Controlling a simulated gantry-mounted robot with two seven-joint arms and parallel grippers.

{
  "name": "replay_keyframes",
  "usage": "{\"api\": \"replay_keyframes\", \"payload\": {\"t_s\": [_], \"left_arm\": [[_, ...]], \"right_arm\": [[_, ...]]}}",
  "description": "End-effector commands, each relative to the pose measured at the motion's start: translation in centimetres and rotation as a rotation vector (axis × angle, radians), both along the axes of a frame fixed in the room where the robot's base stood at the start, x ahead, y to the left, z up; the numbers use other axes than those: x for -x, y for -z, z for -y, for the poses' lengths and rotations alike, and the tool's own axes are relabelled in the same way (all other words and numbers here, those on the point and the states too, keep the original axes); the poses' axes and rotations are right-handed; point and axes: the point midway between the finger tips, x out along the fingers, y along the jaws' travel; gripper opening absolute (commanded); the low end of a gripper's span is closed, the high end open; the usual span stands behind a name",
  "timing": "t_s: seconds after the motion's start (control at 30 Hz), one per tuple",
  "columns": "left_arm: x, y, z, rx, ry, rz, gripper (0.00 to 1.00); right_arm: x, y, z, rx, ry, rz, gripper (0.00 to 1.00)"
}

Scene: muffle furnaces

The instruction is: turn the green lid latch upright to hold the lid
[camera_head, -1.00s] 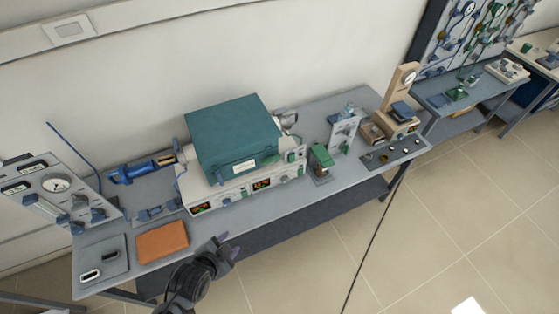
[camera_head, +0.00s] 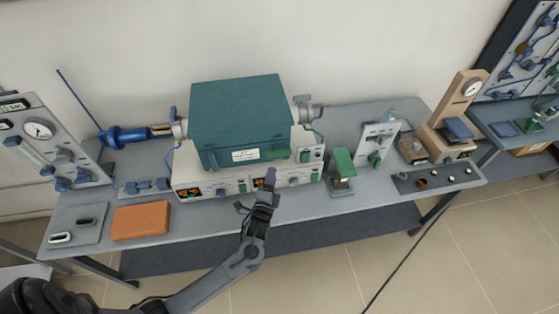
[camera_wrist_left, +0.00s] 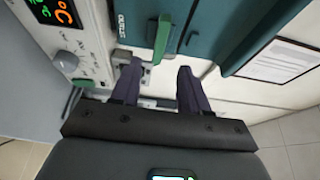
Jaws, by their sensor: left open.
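The furnace with a teal lid (camera_head: 238,112) stands on the bench. The green lid latch (camera_head: 281,155) lies level along the lid's lower front edge; it also shows in the left wrist view (camera_wrist_left: 162,38), beside a small grey bracket. My left gripper (camera_head: 268,178) is in front of the furnace, just below the latch. In the wrist view its two dark fingers (camera_wrist_left: 162,82) are spread apart, with nothing held between them. The latch's near end lies just beyond the gap between the fingertips. Contact cannot be told. My right gripper is out of view.
The front panel with red displays (camera_head: 187,192) lies below the lid. A green-topped device (camera_head: 341,168) stands right of the furnace. An orange block (camera_head: 140,221) and a gauge panel (camera_head: 50,140) are at left. The bench front right of the orange block is clear.

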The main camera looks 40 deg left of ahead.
Motion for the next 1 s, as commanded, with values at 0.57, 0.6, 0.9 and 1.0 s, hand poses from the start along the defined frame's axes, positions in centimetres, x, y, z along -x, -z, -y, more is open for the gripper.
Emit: {"api": "replay_keyframes", "payload": {"t_s": [0.57, 0.6, 0.9, 1.0], "left_arm": [[-7.5, 0.0, -3.8, 0.0, -0.001, 0.001, 0.45], [-7.8, 0.0, -4.0, 0.0, 0.0, 0.0, 0.45], [-8.9, -0.1, -4.5, 0.0, 0.001, -0.001, 0.45], [-8.9, -0.1, -4.5, 0.0, 0.001, -0.001, 0.45]], "right_arm": [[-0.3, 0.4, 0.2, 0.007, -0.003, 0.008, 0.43], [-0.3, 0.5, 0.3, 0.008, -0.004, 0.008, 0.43], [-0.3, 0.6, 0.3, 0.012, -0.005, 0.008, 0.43], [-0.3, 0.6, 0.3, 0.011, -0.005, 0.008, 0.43]]}}
